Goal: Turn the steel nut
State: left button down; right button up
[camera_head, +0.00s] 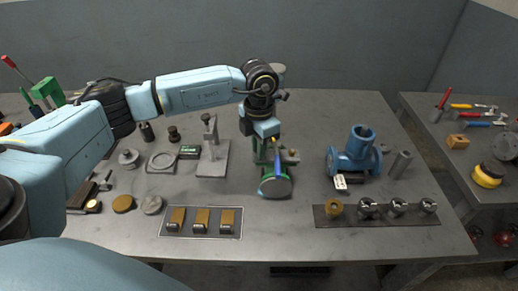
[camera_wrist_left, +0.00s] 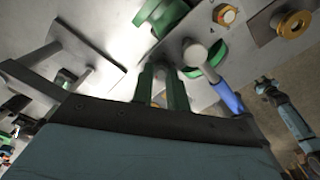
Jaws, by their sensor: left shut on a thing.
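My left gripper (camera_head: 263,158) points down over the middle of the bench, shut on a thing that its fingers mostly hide. In the left wrist view, its two green fingers (camera_wrist_left: 162,75) stand close together. Just beside them are a grey rounded metal part (camera_wrist_left: 195,52) and a blue handle (camera_wrist_left: 229,97). In the head view, the blue handle (camera_head: 278,163) leans over a grey disc with a green rim (camera_head: 275,187). A short grey piece (camera_head: 290,157) sticks out right of the fingers. I cannot tell which part is the steel nut.
A dark strip (camera_head: 380,221) at right bears a brass nut (camera_head: 334,207) and several steel pieces. A blue pipe fitting (camera_head: 354,157) stands behind it. A grey stand (camera_head: 211,158) is left of the gripper. A tray (camera_head: 200,235) with brown blocks lies in front.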

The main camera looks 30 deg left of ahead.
pick_arm(q)
jog(key=m+b, duration=0.1)
jog(key=m, duration=0.3)
jog(key=shift+w+a+b, duration=0.1)
jog(key=shift+b, duration=0.25)
jog(key=shift+m+b, duration=0.45)
jog(key=shift+m, duration=1.05)
jog(key=shift+r, duration=0.1)
jog(key=c, duration=1.4)
grip_release()
notch_tip(320, 180, up, 13)
jog(key=shift+r, duration=0.15)
